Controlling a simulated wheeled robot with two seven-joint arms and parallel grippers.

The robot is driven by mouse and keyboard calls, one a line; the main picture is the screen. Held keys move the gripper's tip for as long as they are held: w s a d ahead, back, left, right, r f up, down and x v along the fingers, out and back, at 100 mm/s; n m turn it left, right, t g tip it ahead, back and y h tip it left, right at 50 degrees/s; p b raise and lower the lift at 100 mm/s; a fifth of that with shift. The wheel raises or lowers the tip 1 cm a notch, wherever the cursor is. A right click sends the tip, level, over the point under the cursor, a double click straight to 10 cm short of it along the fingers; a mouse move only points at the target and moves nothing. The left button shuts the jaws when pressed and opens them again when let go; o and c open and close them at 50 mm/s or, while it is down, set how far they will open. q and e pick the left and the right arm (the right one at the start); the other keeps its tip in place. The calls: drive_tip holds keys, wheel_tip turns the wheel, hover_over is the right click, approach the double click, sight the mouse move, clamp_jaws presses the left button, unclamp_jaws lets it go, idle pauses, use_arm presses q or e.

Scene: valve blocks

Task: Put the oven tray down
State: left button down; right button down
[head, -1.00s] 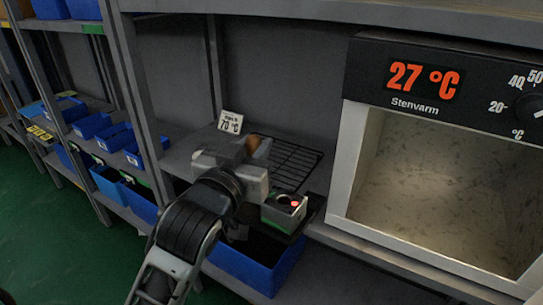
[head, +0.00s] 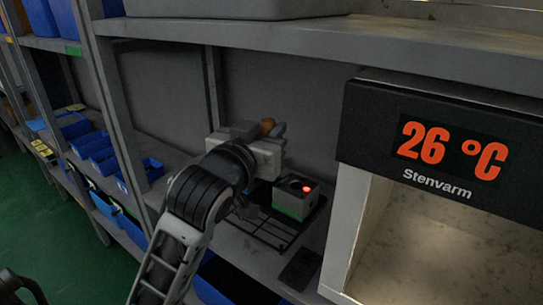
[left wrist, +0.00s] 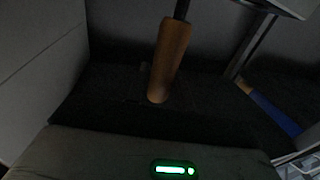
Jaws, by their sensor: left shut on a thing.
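My left gripper (head: 262,155) is shut on the brown wooden handle (head: 268,125) of the oven tray, above the shelf. The handle also stands out in the left wrist view (left wrist: 170,60), with a dark rod at its upper end. The fingertips are hidden there. A grey valve block (head: 295,195) with a green lower band and a lit red spot is just right of and below the gripper. A black wire rack (head: 283,236) shows under and in front of the block. The tray's plate is hard to tell from the rack, and I cannot tell whether they touch. My right gripper is not in view.
The white-framed oven (head: 345,230), reading 26 °C, stands open at the right. A small dark flat thing (head: 301,268) lies on the grey shelf (head: 245,255) in front of the rack. A shelf board (head: 300,38) overhangs. Blue bins (head: 95,145) fill the left.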

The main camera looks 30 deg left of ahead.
sight(262, 196)
use_arm(q)
drive_tip(key=w+a+f, duration=0.8)
drive_tip(key=f, duration=0.3)
drive_tip(key=shift+w+f, duration=0.3)
drive_tip(key=shift+f, duration=0.1)
drive_tip(key=c, duration=1.3)
unclamp_jaws()
drive_tip(key=shift+f, duration=0.3)
drive_tip(key=shift+o, duration=0.5)
drive_tip(key=shift+r, duration=0.15)
drive_tip(key=s, duration=0.4)
drive_tip(key=s+d, duration=0.1)
drive_tip(key=s, duration=0.3)
drive_tip(key=s+b, duration=0.1)
drive_tip(key=s, duration=0.3)
drive_tip(key=shift+d, duration=0.2)
